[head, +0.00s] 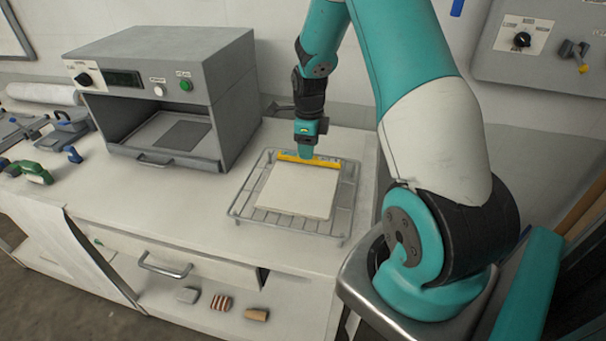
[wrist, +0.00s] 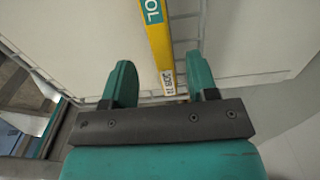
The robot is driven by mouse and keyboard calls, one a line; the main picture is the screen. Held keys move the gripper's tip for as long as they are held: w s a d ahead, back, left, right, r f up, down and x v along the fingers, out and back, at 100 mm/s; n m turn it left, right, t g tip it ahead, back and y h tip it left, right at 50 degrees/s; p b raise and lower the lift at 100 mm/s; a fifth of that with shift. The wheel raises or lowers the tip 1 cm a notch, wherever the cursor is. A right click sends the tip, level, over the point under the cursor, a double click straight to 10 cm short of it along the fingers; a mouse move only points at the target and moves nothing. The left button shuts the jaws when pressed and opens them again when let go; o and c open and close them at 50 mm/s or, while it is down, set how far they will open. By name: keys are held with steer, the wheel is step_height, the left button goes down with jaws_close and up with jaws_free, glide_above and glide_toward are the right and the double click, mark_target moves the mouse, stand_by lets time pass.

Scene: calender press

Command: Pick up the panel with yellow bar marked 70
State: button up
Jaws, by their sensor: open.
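A pale square panel (head: 295,190) lies flat on a wire rack (head: 240,208) on the bench. A yellow bar (head: 308,159) runs along its back edge. My gripper (head: 304,150) points down at this bar and covers part of it. In the wrist view, the yellow bar (wrist: 158,40) passes between the two open fingers (wrist: 158,75), with a gap on each side. The bar has a teal label (wrist: 152,10) showing "OL" and a small white label (wrist: 168,84). I cannot read 70 on it. The panel (wrist: 80,35) appears left of the bar.
A grey press (head: 228,75) with an open front stands on the bench left of the rack. Small clamps and green tools (head: 32,170) lie at far left. A partly open drawer (head: 160,250) is below the bench top. The wall is close behind the rack.

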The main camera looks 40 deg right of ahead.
steer(key=shift+d+f+p, duration=0.1)
steer(key=shift+f+p, duration=0.35)
steer(key=shift+f, duration=1.3)
jaws_close()
steer(key=shift+r, duration=0.1)
